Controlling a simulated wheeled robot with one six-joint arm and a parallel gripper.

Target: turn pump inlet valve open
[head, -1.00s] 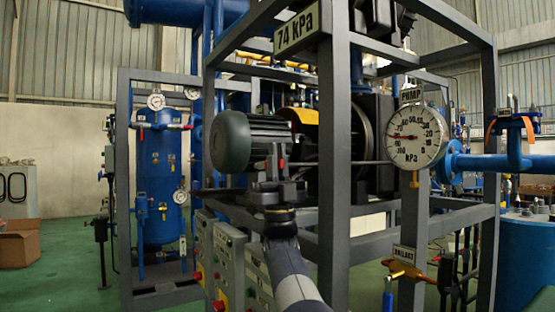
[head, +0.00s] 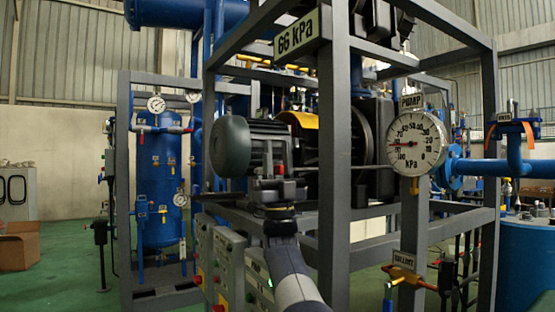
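My gripper (head: 278,172) is at the end of my arm in front of the green-grey motor (head: 238,148). I see it from behind, and its fingertips are largely hidden, so I cannot tell whether it is open or holds anything. No valve clearly labelled as the pump inlet valve shows; one near my gripper could be hidden behind it. A round gauge (head: 418,146) with a PUMP label stands to the right, its needle pointing left.
Grey frame posts (head: 334,165) stand right of my gripper. A control panel (head: 228,265) with coloured buttons is below it. An orange-handled valve (head: 512,120) sits on blue pipework. Open green floor (head: 65,275) is left.

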